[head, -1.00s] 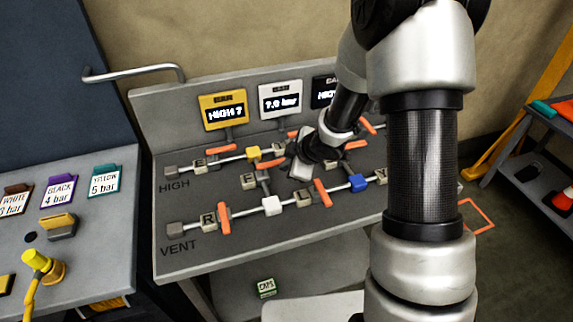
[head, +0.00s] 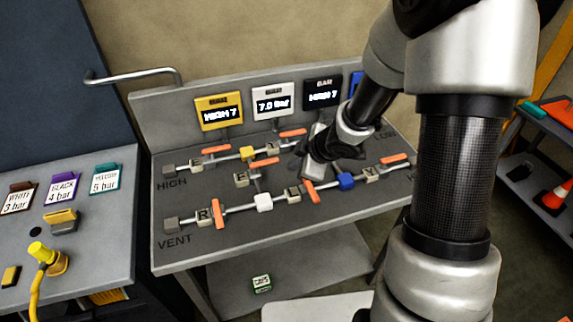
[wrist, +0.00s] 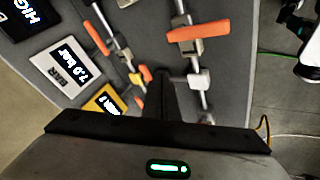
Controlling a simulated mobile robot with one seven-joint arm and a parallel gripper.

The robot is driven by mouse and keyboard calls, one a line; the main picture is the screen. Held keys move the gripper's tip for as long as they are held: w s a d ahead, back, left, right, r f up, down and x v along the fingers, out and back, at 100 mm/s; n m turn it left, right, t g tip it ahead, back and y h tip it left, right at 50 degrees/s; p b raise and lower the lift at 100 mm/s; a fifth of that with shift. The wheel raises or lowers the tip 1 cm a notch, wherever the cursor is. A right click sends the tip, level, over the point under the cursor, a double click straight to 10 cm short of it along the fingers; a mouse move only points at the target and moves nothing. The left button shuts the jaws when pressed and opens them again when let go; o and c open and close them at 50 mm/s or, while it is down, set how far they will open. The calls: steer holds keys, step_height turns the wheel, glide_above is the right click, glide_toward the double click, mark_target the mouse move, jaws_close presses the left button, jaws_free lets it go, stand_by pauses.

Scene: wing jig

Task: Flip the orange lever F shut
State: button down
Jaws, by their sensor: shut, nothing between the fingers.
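Lever F (head: 266,166) is an orange bar beside the small block marked F (head: 241,179), on the short branch between the two pipe rows. In the head view it lies nearly sideways, slanting slightly up to the right, across the branch. My gripper (head: 311,174) is shut and empty, to the right of lever F and apart from it, low over the panel near another orange lever (head: 313,191). In the wrist view my gripper's dark fingers (wrist: 163,98) show in the middle; lever F cannot be clearly picked out there.
Several other orange levers sit close by, including one at the block marked R (head: 220,214) and one on the right (head: 397,159). Displays (head: 272,102) stand along the panel's back. A bench with a yellow fitting (head: 45,257) is at the left.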

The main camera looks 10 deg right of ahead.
steer(key=shift+d+p+v, duration=0.25)
steer(key=shift+p+v, duration=0.1)
steer(key=shift+v, duration=0.9)
steer(key=shift+w, duration=0.15)
steer(key=s+d+r+m+t+h, duration=0.1)
steer(key=s+d+r+m+h, duration=0.3)
steer(key=r, duration=0.5)
steer(key=s+d+r+m+h, duration=0.2)
steer(key=d+r+m, duration=0.35)
steer(key=r, duration=0.35)
steer(key=s+a+r+m+g+y, duration=0.1)
steer(key=s+a+r+m, duration=0.1)
steer(key=s, duration=0.7)
steer(key=s+a+r+m+y, duration=0.1)
steer(key=s+a+r+m, duration=0.1)
steer(key=s, duration=0.6)
steer(key=shift+s+a+r+m+g, duration=0.25)
steer(key=shift+s+a+m+g, duration=0.15)
steer(key=shift+a+m, duration=0.4)
